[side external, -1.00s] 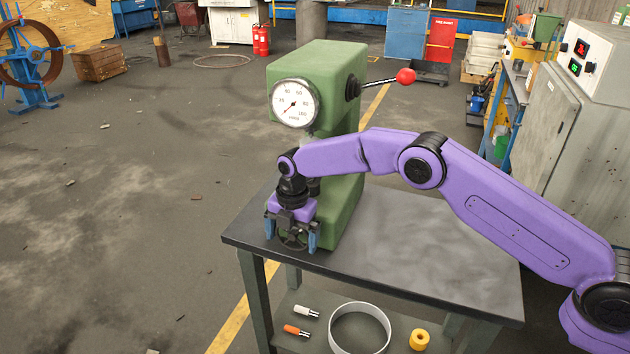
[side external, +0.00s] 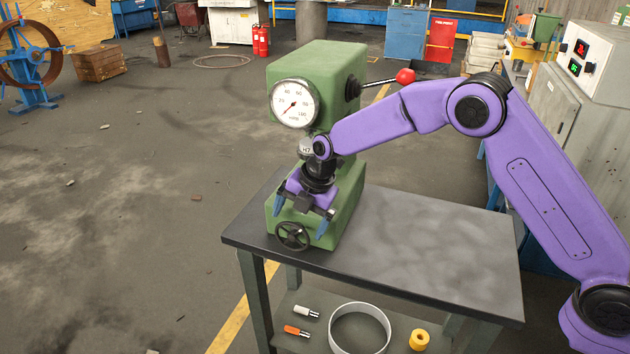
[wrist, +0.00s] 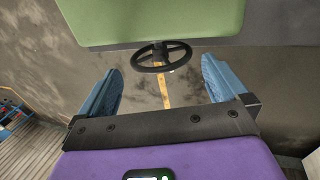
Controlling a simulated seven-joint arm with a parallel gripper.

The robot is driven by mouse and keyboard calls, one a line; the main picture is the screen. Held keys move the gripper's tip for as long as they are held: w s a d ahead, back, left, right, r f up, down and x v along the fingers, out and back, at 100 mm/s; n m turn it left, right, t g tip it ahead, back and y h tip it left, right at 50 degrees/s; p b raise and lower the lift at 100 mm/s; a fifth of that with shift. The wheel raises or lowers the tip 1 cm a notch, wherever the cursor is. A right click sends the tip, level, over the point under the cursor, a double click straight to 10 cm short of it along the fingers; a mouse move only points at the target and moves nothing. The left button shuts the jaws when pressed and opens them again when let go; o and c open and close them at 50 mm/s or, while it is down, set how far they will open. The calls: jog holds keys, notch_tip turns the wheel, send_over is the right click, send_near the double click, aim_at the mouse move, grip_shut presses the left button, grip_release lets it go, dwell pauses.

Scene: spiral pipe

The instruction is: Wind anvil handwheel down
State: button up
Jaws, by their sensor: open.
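The anvil handwheel (side external: 292,236) is a small black spoked wheel low on the front of the green hardness tester (side external: 318,58). In the wrist view the handwheel (wrist: 161,56) shows beyond and between my fingertips, clear of both. My gripper (side external: 298,220) is open, with its two blue fingers spread and nothing between them. It is above the handwheel in the side view, tilted, close to the tester's front. The gripper (wrist: 160,85) is also seen open in the wrist view. The anvil area is partly hidden behind my wrist.
The tester stands on a dark-topped bench (side external: 430,250) with free room to its right. A lever with a red knob (side external: 405,76) sticks out from the tester's right side. A round dial (side external: 295,103) faces front. The lower shelf holds a ring (side external: 360,328) and small parts.

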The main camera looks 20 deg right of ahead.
aim_at(293, 235)
jog(key=v, duration=1)
jog(key=shift+r, duration=0.4)
jog(key=shift+s+d, duration=0.1)
jog(key=shift+s, duration=0.05)
jog(key=s+a+f+n+t+h, duration=0.1)
jog(key=s+a+n+t, duration=0.15)
jog(key=n, duration=1.55)
jog(key=s+a+n+t+h, duration=0.1)
jog(key=s+a+n+h, duration=0.15)
jog(key=n, duration=1.45)
jog(key=shift+y, duration=0.35)
jog(key=x, duration=1.7)
jog(key=shift+d+f, duration=0.3)
jog(key=shift+d, duration=0.1)
